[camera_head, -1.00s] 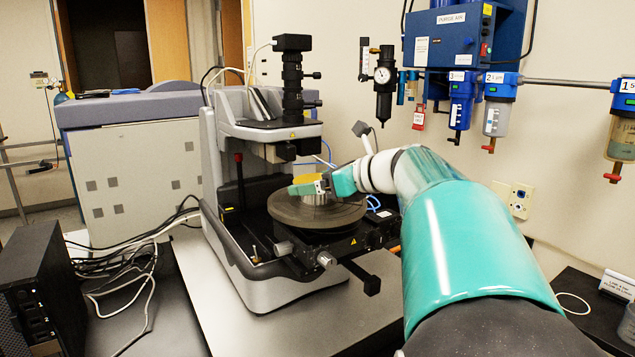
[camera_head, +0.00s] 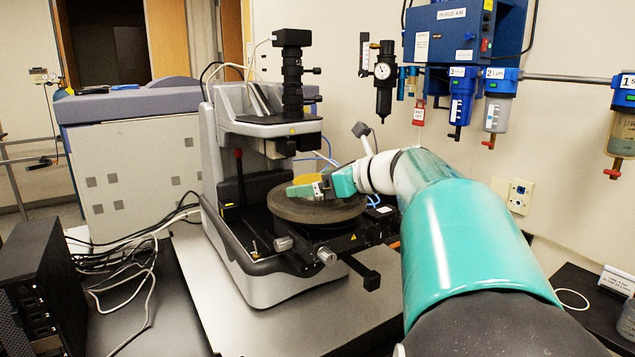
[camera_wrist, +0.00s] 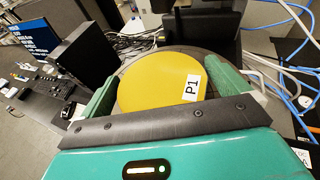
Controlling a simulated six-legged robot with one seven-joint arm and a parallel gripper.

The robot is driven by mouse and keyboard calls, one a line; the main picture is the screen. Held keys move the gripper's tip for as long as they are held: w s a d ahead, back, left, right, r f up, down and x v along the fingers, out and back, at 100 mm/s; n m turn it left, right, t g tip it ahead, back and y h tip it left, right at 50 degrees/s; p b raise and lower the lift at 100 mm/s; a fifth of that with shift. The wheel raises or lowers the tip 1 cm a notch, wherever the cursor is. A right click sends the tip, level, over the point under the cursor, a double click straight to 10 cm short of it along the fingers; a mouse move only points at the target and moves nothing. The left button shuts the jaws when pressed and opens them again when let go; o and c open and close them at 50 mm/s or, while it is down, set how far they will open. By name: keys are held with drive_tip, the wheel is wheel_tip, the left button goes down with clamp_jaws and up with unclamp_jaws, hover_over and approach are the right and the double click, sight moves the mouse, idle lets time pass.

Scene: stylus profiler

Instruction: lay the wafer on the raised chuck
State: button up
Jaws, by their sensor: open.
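The wafer is a yellow disc with a white P1 label; it shows in the wrist view (camera_wrist: 155,84) and as a small yellow sliver in the head view (camera_head: 308,178). My gripper (camera_head: 307,188) is over the dark round stage (camera_head: 318,212) of the profiler. In the wrist view my gripper (camera_wrist: 161,78) is open, with one green finger on each side of the wafer. I cannot tell whether the fingers touch its rim. The raised chuck is hidden under the wafer and gripper, so I cannot see the contact between them.
The profiler's optical head (camera_head: 290,125) overhangs the back left of the stage. Stage knobs (camera_head: 326,255) stick out at the front. Blue filters (camera_head: 461,95) hang on the wall at the right. A black computer case (camera_head: 40,290) stands at the left.

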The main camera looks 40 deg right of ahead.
drive_tip(key=shift+v, duration=3.5)
drive_tip(key=v, duration=1.4)
drive_tip(key=shift+d+f, duration=0.1)
drive_tip(key=shift+f, duration=0.05)
